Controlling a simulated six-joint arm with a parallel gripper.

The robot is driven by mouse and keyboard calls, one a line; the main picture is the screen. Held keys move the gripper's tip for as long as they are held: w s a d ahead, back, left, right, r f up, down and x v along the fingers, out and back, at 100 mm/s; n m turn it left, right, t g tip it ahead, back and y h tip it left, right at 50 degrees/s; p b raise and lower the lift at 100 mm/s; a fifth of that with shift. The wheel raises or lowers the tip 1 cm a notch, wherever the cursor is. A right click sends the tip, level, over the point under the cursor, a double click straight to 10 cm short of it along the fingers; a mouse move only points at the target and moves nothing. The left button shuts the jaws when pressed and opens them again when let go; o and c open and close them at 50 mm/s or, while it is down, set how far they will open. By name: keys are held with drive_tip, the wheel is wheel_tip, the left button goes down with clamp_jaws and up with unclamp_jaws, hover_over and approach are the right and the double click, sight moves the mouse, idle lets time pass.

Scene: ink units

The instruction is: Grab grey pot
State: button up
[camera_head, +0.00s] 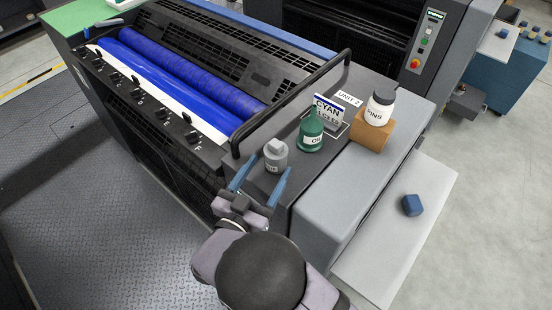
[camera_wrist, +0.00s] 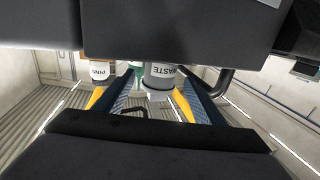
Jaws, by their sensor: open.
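The grey pot (camera_head: 276,158) stands upright on the dark top of the press unit, near its front edge. In the wrist view the pot (camera_wrist: 161,76) appears upside down with a WASTE label. My gripper (camera_head: 269,170) is open, with its two blue fingers apart and pointing at the pot from the near side. In the wrist view the pot shows between and beyond the fingers of my gripper (camera_wrist: 160,92). I cannot tell whether the fingertips reach around it. Nothing is held.
A green OIL bottle (camera_head: 310,133) stands just right of the pot, by a CYAN sign (camera_head: 327,108). A white PINS jar (camera_head: 380,107) sits on a brown block (camera_head: 371,134). A black rail (camera_head: 290,102) runs left of the pot.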

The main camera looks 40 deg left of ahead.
sight(271, 163)
drive_tip(key=shift+w+a+r+p, duration=0.1)
drive_tip(key=shift+w+r+p, duration=0.1)
drive_tip(key=shift+w+p, duration=0.25)
drive_tip(key=p+x, duration=0.2)
drive_tip(key=x, duration=0.1)
drive_tip(key=shift+r, duration=0.1)
drive_tip(key=shift+w+a, duration=0.2)
drive_tip(key=shift+w, duration=0.45)
clamp_jaws()
